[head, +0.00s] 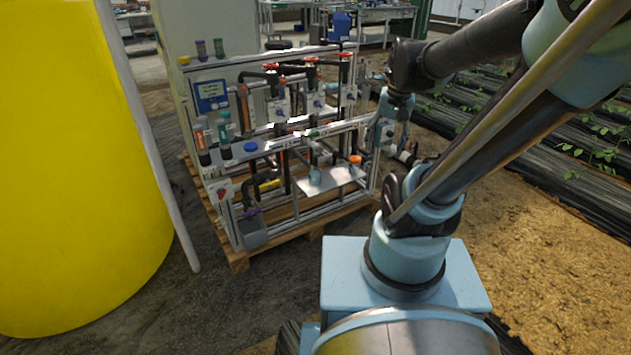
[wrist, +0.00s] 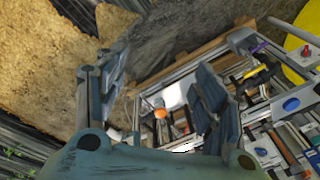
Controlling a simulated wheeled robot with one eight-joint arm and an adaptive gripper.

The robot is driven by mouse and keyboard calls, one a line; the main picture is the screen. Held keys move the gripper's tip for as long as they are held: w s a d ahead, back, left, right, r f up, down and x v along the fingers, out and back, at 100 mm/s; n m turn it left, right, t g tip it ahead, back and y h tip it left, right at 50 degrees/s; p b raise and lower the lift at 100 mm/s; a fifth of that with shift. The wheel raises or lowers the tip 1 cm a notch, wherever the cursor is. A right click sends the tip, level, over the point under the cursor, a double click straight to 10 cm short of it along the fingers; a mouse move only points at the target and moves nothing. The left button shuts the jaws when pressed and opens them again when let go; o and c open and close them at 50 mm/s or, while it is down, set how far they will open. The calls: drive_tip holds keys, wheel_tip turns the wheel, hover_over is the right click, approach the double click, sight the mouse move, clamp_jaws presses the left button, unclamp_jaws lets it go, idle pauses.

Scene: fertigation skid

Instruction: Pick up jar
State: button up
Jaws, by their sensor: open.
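Which thing is the jar is not certain. An orange-capped container (head: 355,159) stands at the right end of the skid's lower level, by a pale tray. Its orange cap also shows in the wrist view (wrist: 161,114), between my fingers in the picture. A small pale, glassy container (head: 315,176) stands on the pale tray (head: 335,179). My gripper is open, with nothing seen between its fingers (wrist: 162,65). In the head view it hangs at the skid's right side, partly hidden by my arm. How far it is from the orange cap is hard to tell.
The metal-framed skid (head: 300,208) stands on a wooden pallet (head: 238,260), with pipes and red-handled valves. A blue-lidded container (head: 250,147) and several tubes are at its left. A large yellow tank (head: 75,170) stands far left. Bare soil (head: 540,235) lies right.

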drive_tip(key=w+a+f+m+g+y, duration=0.15)
drive_tip(key=w+a, duration=0.25)
drive_tip(key=w, duration=0.6)
drive_tip(key=w+a+f+m, duration=0.3)
drive_tip(key=w, duration=0.6)
drive_tip(key=w+a+f+m+g+y, duration=0.1)
drive_tip(key=w+a+f+m, duration=0.2)
drive_tip(key=w, duration=0.7)
drive_tip(key=w+a+f+m+g, duration=0.1)
drive_tip(key=w+a+f+m, duration=0.1)
drive_tip(key=w+a+f, duration=0.45)
approach(315, 176)
wheel_tip(315, 176, down, 3)
drive_tip(key=w, duration=0.3)
drive_tip(key=shift+y, duration=0.25)
drive_tip(key=shift+s+x, duration=0.15)
drive_tip(key=shift+x, duration=1.45)
drive_tip(key=shift+s+x, duration=0.1)
drive_tip(key=shift+x, duration=1.5)
drive_tip(key=shift+a+r, duration=0.1)
drive_tip(key=c, duration=1.3)
